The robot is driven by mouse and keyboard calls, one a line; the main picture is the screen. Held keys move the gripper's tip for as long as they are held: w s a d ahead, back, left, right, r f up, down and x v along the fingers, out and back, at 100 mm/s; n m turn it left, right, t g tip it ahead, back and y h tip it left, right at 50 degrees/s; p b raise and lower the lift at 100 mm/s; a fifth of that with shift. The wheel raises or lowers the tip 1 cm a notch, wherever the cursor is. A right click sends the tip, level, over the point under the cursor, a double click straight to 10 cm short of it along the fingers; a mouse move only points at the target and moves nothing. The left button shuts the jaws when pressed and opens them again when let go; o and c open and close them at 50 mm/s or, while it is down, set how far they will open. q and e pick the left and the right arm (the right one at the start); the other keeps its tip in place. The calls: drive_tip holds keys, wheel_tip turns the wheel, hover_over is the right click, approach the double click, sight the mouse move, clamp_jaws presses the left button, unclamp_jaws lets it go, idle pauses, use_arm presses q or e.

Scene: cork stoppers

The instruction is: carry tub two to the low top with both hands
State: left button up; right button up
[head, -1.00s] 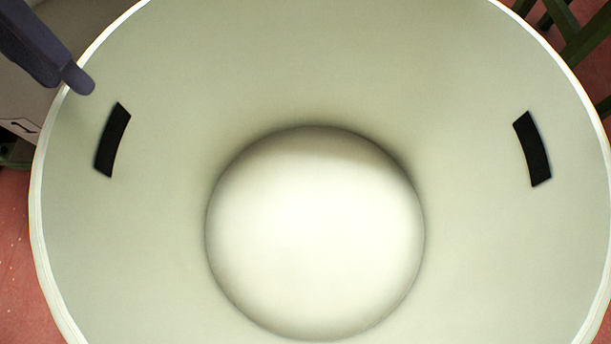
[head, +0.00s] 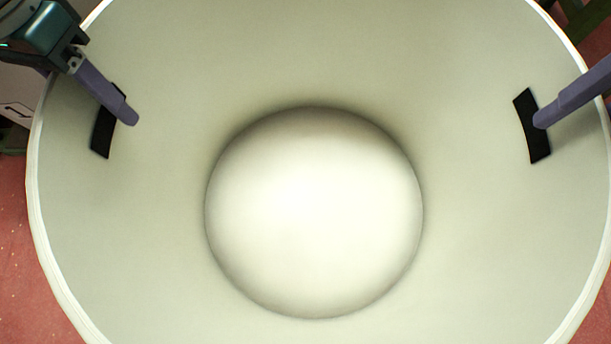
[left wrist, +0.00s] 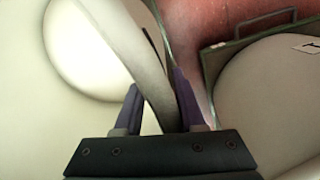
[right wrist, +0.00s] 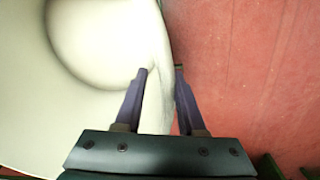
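A large pale round tub (head: 310,50) fills the head view, seen from above, with a domed middle to its floor. It has a black patch on its inner left wall (head: 101,138) and another on its inner right wall (head: 541,150). I see no number on it. My left gripper (left wrist: 156,80) straddles the left wall, one finger inside by the black patch and one outside. My right gripper (right wrist: 161,69) straddles the right wall the same way. In both wrist views the fingers look apart with the wall between them; firm contact is not clear. The low top is not identifiable.
Another pale rounded container (left wrist: 270,100) with a label stands close outside the left wall, by a dark green frame (left wrist: 262,28). Red floor (right wrist: 240,70) lies open outside the right wall. Dark green bars (head: 585,20) show at the upper right.

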use_arm(q)
clamp_jaws()
use_arm(e)
clamp_jaws()
use_arm(q)
drive_tip(key=shift+r, duration=0.1)
use_arm(e)
drive_tip(key=shift+r, duration=0.1)
idle(0.8)
